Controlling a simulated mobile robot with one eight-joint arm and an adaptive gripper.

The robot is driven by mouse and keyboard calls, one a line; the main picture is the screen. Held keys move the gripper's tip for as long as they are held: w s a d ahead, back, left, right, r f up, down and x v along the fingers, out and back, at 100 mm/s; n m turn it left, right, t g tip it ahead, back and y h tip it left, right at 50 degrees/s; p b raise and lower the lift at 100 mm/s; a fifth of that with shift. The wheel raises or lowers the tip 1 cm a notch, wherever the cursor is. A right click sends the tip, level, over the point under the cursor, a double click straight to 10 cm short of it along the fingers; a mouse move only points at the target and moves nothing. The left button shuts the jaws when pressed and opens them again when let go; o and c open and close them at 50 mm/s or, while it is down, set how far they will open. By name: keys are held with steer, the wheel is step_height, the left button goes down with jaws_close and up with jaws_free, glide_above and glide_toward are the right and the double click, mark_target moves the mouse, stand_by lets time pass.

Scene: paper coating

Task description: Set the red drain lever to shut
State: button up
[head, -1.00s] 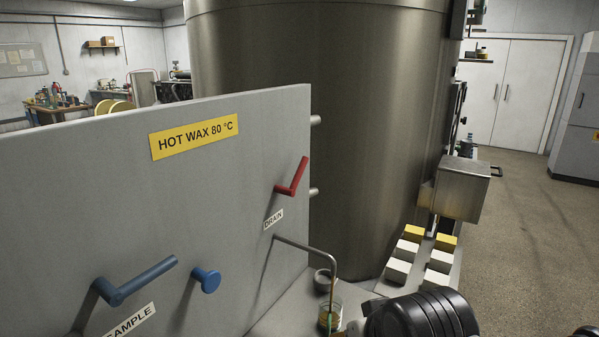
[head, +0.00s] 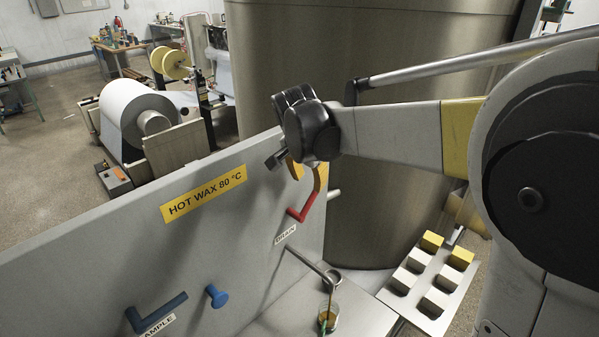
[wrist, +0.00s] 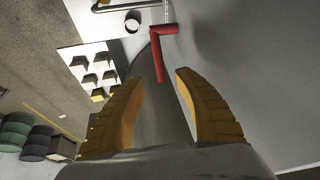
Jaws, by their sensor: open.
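The red drain lever (head: 304,210) is on the grey panel (head: 255,235), above the DRAIN label (head: 285,235). Its handle points upward. My gripper (head: 308,178) is open, with its yellow fingers at the lever's upper end. In the wrist view, the red lever (wrist: 159,55) has its free end between the fingertips of my gripper (wrist: 160,80), with gaps on both sides. I cannot tell whether a finger touches it. Below the label, a bent drain pipe (head: 305,262) ends above a glass beaker (head: 329,321) holding yellowish liquid. A thin line runs between the pipe end and the beaker.
A blue sample lever (head: 160,313) and blue knob (head: 216,296) are lower left on the panel. A yellow HOT WAX 80 °C sign (head: 203,193) is above. A large steel tank (head: 375,190) stands behind. A tray (head: 428,322) of white and yellow blocks is at the right.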

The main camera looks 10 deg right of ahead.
mark_target(312, 196)
steer(key=x, duration=1)
steer(key=shift+f+b, duration=0.25)
steer(key=shift+b, duration=0.05)
steer(key=shift+s, duration=0.1)
jaws_close()
